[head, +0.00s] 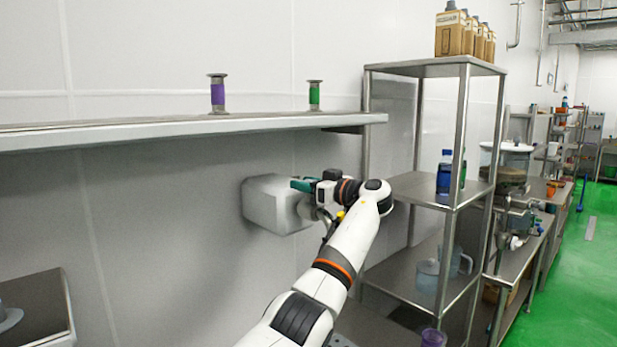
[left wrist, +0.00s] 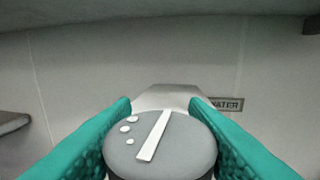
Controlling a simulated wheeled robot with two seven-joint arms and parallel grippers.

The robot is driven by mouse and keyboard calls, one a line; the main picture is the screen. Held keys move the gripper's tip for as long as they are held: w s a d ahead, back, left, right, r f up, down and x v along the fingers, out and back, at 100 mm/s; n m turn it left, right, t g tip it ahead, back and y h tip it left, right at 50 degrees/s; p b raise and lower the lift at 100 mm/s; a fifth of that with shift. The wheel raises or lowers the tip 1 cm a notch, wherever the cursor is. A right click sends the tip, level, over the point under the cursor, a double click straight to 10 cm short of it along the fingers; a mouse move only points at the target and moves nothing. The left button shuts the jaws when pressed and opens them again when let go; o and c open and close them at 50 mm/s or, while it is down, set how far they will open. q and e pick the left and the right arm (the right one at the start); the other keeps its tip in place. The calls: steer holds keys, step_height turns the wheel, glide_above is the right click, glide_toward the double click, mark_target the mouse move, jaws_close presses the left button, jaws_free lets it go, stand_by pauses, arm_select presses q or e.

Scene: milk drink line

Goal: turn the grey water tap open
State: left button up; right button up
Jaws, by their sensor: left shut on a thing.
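The grey water tap knob (left wrist: 185,150) fills the lower middle of the left wrist view. It is round, with a white bar that leans a little right at its top and three white dots left of the bar. My left gripper (left wrist: 162,108) is shut on the knob, one teal finger on each side. A dark "WATER" label (left wrist: 228,104) is on the wall behind it, partly covered by the right-hand finger. In the head view, my left gripper (head: 304,186) is at the right side of a grey wall-mounted box (head: 268,204). My right gripper is not in view.
A steel shelf (head: 200,128) runs above the box, bearing a purple-banded spool (head: 217,93) and a green-banded one (head: 314,95). A steel rack (head: 460,130) stands close right of my arm, with cartons (head: 455,34), a blue bottle (head: 446,172) and clear jugs (head: 428,276).

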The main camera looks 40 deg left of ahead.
arm_select(q)
steer(key=shift+s+f+n+g+p, duration=0.1)
steer(key=shift+n+g+p, duration=0.4)
steer(key=shift+g+p, duration=0.45)
steer(key=shift+s+a+f+g, duration=0.1)
steer(key=shift+f+g, duration=0.1)
steer(key=shift+g, duration=0.05)
steer(key=o, duration=0.9)
steer(key=shift+a, duration=0.15)
steer(key=shift+o, duration=0.3)
steer(key=shift+a, duration=0.25)
steer(key=shift+d, duration=0.25)
steer(key=d+b, duration=0.1)
steer(key=d, duration=0.1)
steer(key=w+d+b, duration=0.1)
steer(key=d, duration=0.2)
steer(key=shift+w+d+f+b, duration=0.15)
steer(key=shift+d+b, duration=0.1)
steer(key=shift+b, duration=0.15)
steer(key=d, duration=0.4)
steer(key=w+d, duration=0.1)
steer(key=shift+d, duration=0.4)
